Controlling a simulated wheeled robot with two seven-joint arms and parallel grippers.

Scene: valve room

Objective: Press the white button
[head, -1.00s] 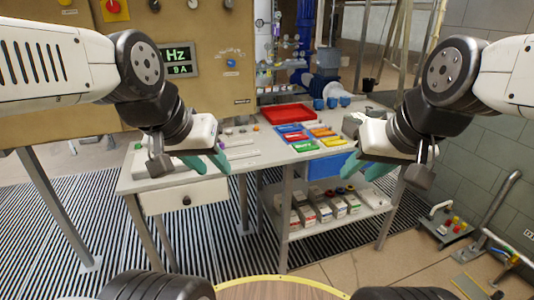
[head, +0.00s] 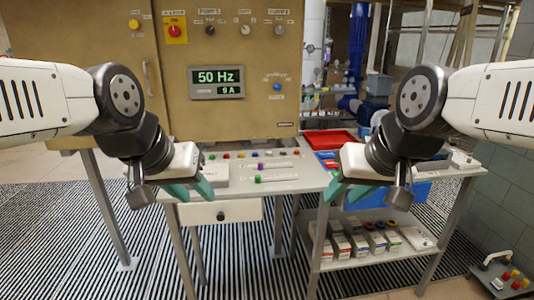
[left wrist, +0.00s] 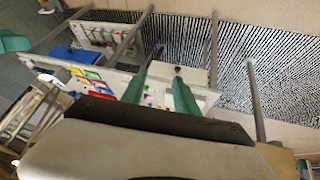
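A small white round control (head: 245,30) sits in the top row of the tan control panel (head: 110,75), between two darker knobs. I cannot tell if it is a button or a knob. My left gripper (head: 191,191) is open and empty in front of the workbench, well below and apart from the panel. Its two teal fingers also show spread in the left wrist view (left wrist: 160,92). My right gripper (head: 348,192) is open and empty in front of the bench, further right. Neither gripper touches the panel.
The panel also carries a yellow control (head: 134,24), a red one (head: 175,30), a blue knob (head: 277,87) and a display (head: 217,82) reading 50 Hz. The workbench (head: 290,183) holds small coloured pieces and a red tray (head: 328,139). Boxes fill its lower shelf.

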